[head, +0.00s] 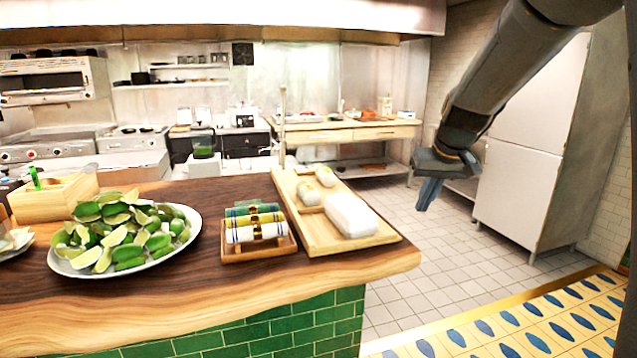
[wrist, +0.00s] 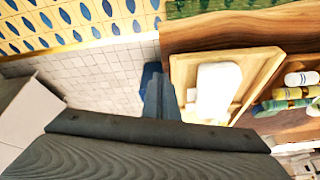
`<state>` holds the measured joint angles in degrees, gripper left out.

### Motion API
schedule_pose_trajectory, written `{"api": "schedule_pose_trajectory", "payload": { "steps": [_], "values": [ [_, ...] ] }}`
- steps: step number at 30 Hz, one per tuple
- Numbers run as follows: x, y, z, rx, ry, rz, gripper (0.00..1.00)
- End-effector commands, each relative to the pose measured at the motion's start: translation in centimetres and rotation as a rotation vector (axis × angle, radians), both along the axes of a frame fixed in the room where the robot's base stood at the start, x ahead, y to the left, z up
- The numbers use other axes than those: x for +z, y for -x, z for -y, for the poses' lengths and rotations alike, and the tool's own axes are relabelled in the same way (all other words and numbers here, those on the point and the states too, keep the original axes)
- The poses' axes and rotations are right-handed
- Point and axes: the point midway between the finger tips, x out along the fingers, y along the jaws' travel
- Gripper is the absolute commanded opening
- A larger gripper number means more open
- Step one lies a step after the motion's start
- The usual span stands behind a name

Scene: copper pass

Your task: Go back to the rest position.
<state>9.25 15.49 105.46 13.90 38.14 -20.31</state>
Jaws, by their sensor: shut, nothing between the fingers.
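My gripper (head: 429,192) hangs at the upper right in the head view, past the right end of the wooden counter (head: 300,268). It points down over the tiled floor and is empty. In the wrist view its fingers (wrist: 152,80) are together, with floor and the counter's edge behind them. A wooden board (head: 378,236) on the counter's right end holds a white block-like item (head: 350,214) and smaller pale rolls (head: 308,193). My gripper is apart from the board; the board also shows in the wrist view (wrist: 247,68).
A tray (head: 260,254) of rolled towels and an oval plate (head: 75,271) of lime wedges sit on the counter. A wooden box (head: 55,200) is at the left. A tall white cabinet (head: 520,180) stands at the right. The tiled floor (head: 430,270) between is clear.

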Motion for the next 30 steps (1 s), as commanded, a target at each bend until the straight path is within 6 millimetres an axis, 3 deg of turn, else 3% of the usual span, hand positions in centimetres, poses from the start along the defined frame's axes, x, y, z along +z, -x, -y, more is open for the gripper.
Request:
{"api": "schedule_pose_trajectory", "payload": {
  "steps": [8,14,20,24,27,30],
  "values": [
    [-2.8,3.9,-2.5,0.005,0.009,-0.05,0.0],
    [-5.7,8.6,-3.7,-0.008,0.023,-0.104,0.0],
    [-9.5,15.9,-5.1,-0.021,0.043,-0.176,0.0],
    [-12.5,22.5,-6.0,-0.027,0.063,-0.234,0.0],
    [-13.9,26.0,-6.4,-0.03,0.074,-0.261,0.0],
    [-14.7,27.9,-6.4,-0.032,0.079,-0.277,0.0]
  ]
}}
